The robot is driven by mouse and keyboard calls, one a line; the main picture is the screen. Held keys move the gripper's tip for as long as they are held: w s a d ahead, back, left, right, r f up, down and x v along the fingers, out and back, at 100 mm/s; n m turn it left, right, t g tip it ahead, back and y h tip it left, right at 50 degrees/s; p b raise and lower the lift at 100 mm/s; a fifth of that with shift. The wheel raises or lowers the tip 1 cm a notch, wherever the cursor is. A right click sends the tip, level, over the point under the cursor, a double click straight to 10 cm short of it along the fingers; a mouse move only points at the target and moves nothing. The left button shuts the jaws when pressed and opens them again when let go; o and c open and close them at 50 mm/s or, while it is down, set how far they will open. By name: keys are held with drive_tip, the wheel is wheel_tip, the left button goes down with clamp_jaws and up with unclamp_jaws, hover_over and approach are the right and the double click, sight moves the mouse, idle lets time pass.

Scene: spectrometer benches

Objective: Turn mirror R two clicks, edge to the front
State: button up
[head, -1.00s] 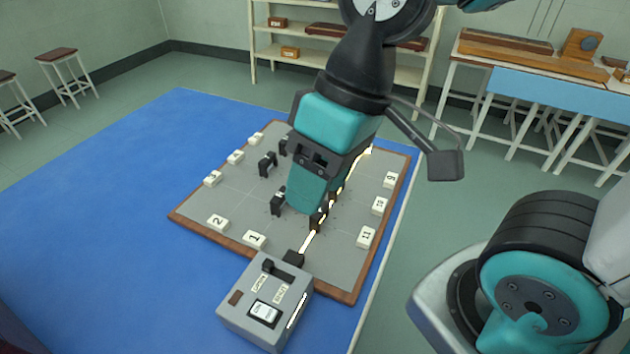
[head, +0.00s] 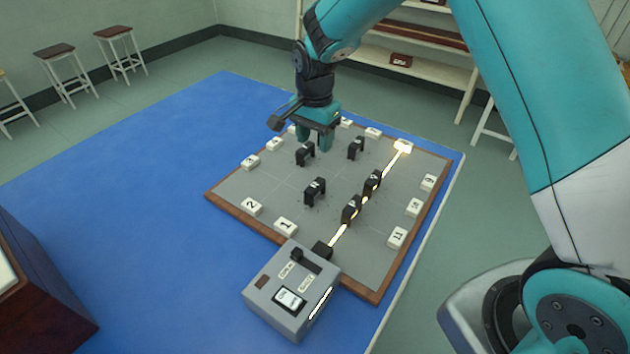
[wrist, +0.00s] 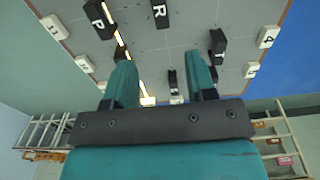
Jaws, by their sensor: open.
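Mirror R (head: 315,190) is a small black upright block on legs, on the grey board near its front middle. It shows with its letter at the top edge of the wrist view (wrist: 160,12). My gripper (head: 315,140) is open and empty above the back left part of the board, beyond mirror R and apart from it. In the wrist view its two fingers (wrist: 163,85) stand wide apart with nothing between them but a farther black mirror (wrist: 172,80) below. I cannot read mirror R's click position.
Numbered white blocks (head: 397,237) line the grey board (head: 275,205). A grey switch box (head: 290,292) sits at the front.

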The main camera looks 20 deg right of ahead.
sight(315, 185)
wheel_tip(315, 185, down, 14)
drive_tip(key=p, duration=0.2)
drive_tip(key=shift+p, duration=0.35)
drive_tip(key=shift+c, duration=0.5)
drive_tip(key=c, duration=0.8)
